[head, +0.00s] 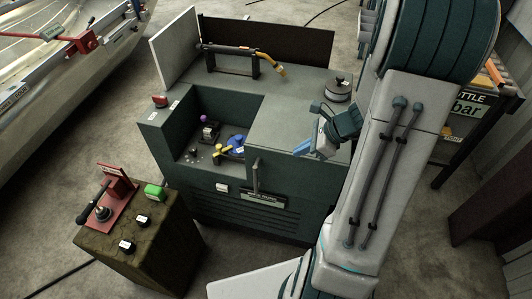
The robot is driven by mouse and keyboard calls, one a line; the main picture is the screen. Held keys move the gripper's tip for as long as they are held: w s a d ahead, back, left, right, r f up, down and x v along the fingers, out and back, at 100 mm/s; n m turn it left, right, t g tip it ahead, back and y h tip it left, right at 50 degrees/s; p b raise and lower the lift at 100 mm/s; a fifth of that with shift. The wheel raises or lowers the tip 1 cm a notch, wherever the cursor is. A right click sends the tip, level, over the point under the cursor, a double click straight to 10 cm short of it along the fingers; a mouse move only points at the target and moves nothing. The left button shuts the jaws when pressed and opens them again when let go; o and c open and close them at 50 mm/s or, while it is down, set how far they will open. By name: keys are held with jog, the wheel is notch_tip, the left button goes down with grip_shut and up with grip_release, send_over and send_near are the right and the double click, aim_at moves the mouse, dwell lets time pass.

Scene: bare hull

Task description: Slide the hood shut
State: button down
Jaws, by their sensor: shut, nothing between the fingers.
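The hood (285,118) is a flat dark green cover on top of a green cabinet (225,215). It lies over the right part, leaving an open bay (205,110) at the left. A thin upright handle (255,174) stands at the front, near the hood's left edge. My gripper (301,151) is shut and empty over the front right of the hood, to the right of the handle. I cannot tell whether its fingertips touch the hood. My arm covers the cabinet's right end.
A pipe on a stand (228,48) and a round lidded pot (338,90) sit behind. A mossy block with controls (145,250) stands front left. Bare floor lies between.

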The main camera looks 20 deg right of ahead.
send_near(267, 160)
jog(key=shift+m, duration=0.4)
jog(key=a+f, duration=0.2)
jog(key=s+f, duration=0.1)
jog(key=f, duration=0.1)
jog(key=shift+a+f+b, duration=0.1)
jog(key=shift+a+b, duration=0.3)
jog(key=shift+w+a+f, duration=0.15)
jog(key=shift+w+a, duration=0.55)
jog(key=shift+a, duration=0.35)
jog(key=shift+w+a+f+p, duration=0.15)
jog(key=shift+w+a+p, duration=0.2)
jog(key=shift+a, duration=0.25)
jog(key=shift+w, duration=0.1)
